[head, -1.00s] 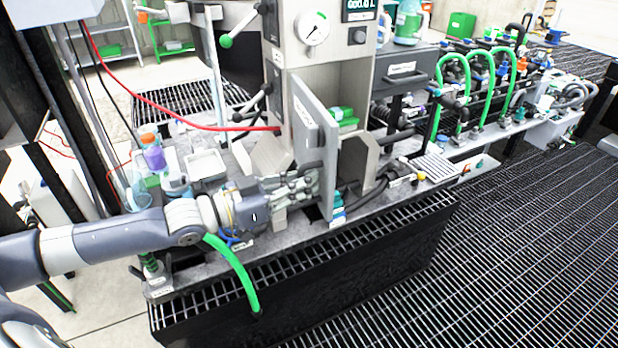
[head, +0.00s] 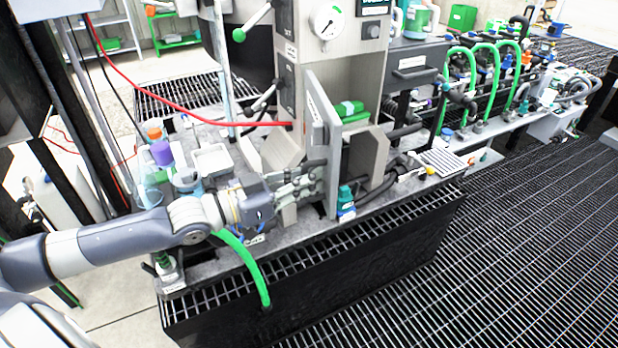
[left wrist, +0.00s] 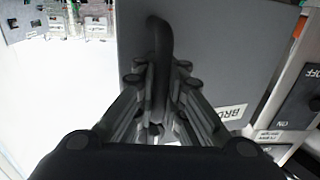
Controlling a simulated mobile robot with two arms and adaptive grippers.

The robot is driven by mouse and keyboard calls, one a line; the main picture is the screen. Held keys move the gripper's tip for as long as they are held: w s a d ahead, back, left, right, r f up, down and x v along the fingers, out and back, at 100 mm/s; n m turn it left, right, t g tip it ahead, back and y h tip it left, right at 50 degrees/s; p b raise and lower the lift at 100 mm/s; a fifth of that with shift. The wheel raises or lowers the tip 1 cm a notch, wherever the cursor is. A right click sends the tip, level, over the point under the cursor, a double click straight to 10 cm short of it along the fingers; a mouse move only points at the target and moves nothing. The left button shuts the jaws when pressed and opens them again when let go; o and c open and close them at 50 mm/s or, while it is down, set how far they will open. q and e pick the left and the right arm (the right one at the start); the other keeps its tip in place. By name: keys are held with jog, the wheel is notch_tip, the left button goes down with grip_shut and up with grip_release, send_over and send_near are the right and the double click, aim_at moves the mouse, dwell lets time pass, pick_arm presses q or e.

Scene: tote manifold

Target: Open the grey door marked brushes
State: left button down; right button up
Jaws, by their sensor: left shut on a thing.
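The grey door (head: 324,135) stands swung out from the grey cabinet, seen nearly edge-on in the head view. My left gripper (head: 312,178) is at the door's outer face, low down. In the left wrist view the left gripper (left wrist: 157,95) is shut on the door's dark bar handle (left wrist: 160,40). The fingers hide the handle's lower part. My right gripper is not in view.
Green items (head: 350,108) show inside the open cabinet. A teal-capped bottle (head: 346,200) stands just right of the door's lower edge. A white tray (head: 211,160) and a purple-topped container (head: 161,152) stand left behind my arm. A green hose (head: 250,262) hangs in front of the bench.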

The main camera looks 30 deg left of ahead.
pick_arm(q)
jog(key=c, duration=2.1)
grip_release()
jog(key=shift+s+d+f, duration=0.15)
jog(key=shift+f, duration=0.15)
jog(key=shift+o, duration=0.8)
jog(key=shift+s+r, duration=0.1)
jog(key=shift+r, duration=0.15)
jog(key=shift+s+a+f, duration=0.1)
jog(key=shift+s+a, duration=0.1)
jog(key=shift+a, duration=0.1)
jog(key=v, duration=1.1)
jog(key=shift+s, duration=0.25)
jog(key=shift+d, duration=0.1)
